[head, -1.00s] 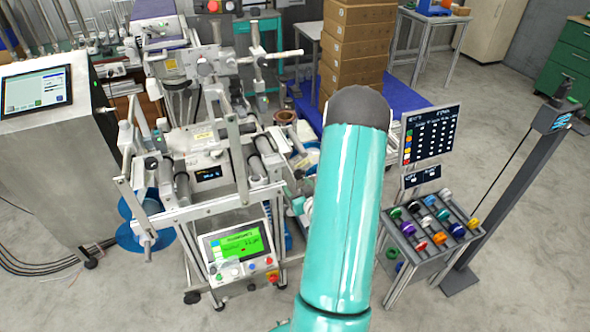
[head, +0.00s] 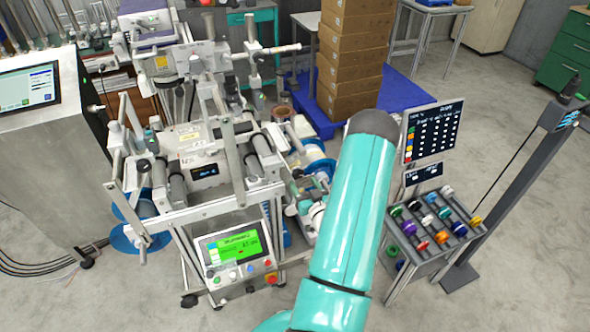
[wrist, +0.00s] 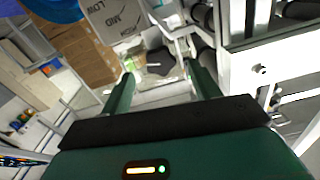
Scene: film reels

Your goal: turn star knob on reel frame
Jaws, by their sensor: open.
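The reel frame (head: 190,212) stands left of centre in the head view, with rollers and blue reels (head: 318,168) on it. In the wrist view a dark, lobed shape (wrist: 160,61) that looks like the star knob shows beyond my fingertips, near pale metal framing. I cannot pick out the knob in the head view. My gripper (wrist: 160,72) is open, with its two green fingers apart and nothing held between them. The dark shape lies in line with the gap, but I cannot tell how far off it is. My gripper is not visible in the head view.
A green-screened control panel (head: 234,250) sits low on the frame's front. A slanted rack of coloured spools (head: 435,228) and a dark display board (head: 432,132) stand to the right. Stacked cartons (head: 352,55) stand on a blue pallet (head: 400,95) behind.

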